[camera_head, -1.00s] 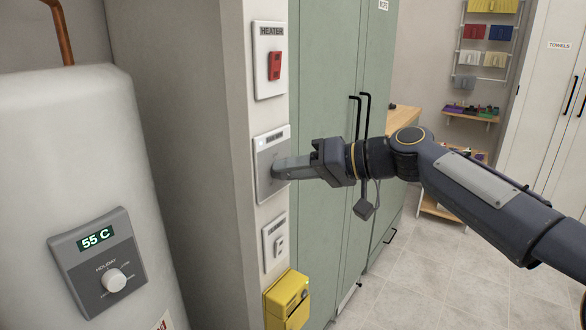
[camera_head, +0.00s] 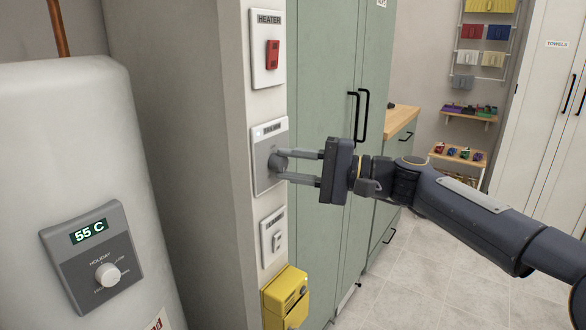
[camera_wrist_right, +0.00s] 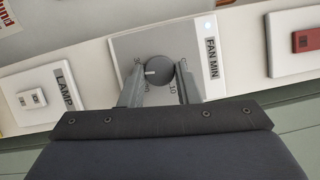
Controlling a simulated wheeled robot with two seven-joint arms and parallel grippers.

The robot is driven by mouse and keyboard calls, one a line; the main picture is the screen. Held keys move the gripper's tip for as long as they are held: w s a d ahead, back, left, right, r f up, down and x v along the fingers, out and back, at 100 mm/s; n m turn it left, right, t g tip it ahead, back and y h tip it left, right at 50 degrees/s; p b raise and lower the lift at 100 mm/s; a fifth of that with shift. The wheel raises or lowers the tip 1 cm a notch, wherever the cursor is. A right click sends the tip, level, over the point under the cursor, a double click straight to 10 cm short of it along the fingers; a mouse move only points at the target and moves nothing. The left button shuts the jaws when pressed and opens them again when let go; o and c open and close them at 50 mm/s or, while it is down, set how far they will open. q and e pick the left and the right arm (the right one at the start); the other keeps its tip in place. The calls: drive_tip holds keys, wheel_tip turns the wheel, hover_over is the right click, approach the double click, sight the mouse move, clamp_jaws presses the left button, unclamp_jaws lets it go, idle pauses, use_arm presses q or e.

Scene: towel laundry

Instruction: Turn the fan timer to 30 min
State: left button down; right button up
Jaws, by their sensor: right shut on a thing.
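The fan timer panel (camera_head: 258,178) is a light plate with a grey face on the wall end, between the heater and lamp panels. In the wrist view the "FAN MIN" panel (camera_wrist_right: 126,47) has a round dark grey knob (camera_wrist_right: 158,67). A white mark on the knob points left, away from the label. Small numbers show below it, one reading 10; others are hidden or too small. My right gripper (camera_head: 282,164) is shut on the knob, one finger above and one below in the head view. The wrist view shows its fingers (camera_wrist_right: 159,73) on either side. My left gripper is not in view.
The heater switch (camera_head: 272,54) is above, and the lamp switch (camera_head: 278,241) and a yellow box (camera_head: 287,292) are below. A white tank with a 55 C control (camera_head: 98,257) stands left. Green cabinet doors with black handles (camera_head: 362,115) are close behind my right gripper.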

drive_tip(key=shift+s+a+f+m+t+y+b, duration=0.1)
drive_tip(key=shift+m+t+y+b, duration=0.15)
drive_tip(key=shift+m, duration=0.5)
drive_tip(key=shift+w+d+f+m+t+y+b, duration=0.1)
drive_tip(key=shift+m+t+y+b, duration=0.15)
drive_tip(key=shift+m, duration=0.55)
drive_tip(key=shift+s+a+f+m+t+y+b, duration=0.1)
drive_tip(key=shift+m+y+b, duration=0.2)
drive_tip(key=shift+m, duration=0.45)
drive_tip(key=o, duration=1)
drive_tip(key=shift+c, duration=0.2)
drive_tip(key=shift+r, duration=0.1)
drive_tip(key=v, duration=0.8)
